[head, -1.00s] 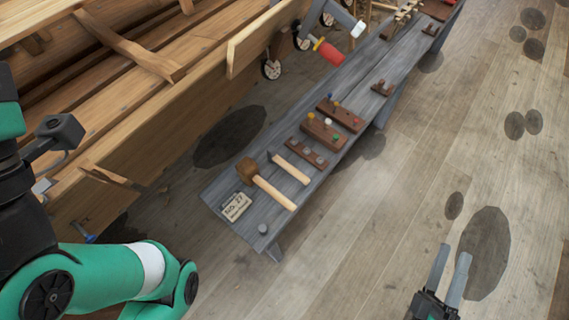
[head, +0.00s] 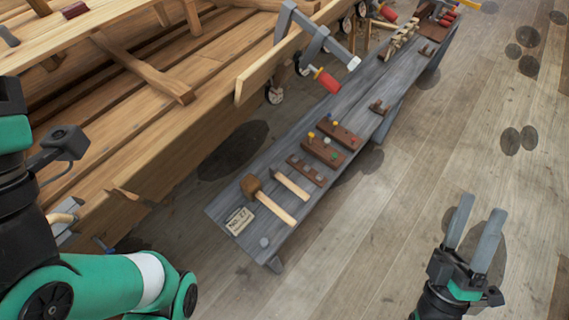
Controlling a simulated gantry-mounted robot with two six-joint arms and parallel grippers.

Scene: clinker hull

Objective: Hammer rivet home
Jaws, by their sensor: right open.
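A wooden-headed mallet (head: 273,206) lies on the grey bench, its handle pointing down and right. A hammer with a thin dark head and pale handle (head: 292,185) lies just beyond it. The wooden clinker hull (head: 150,130) fills the left. I cannot make out a rivet in its planks. My right gripper (head: 482,212) is open and empty over the floor, well right of the bench. My left arm covers the lower left; its fingers cannot be made out clearly.
The long grey bench (head: 345,108) carries brown blocks with coloured pegs (head: 325,150), a numbered card (head: 240,221) and a small grey cylinder (head: 264,242). A grey clamp with a red handle (head: 327,80) hangs on the hull edge. The floor right of the bench is clear.

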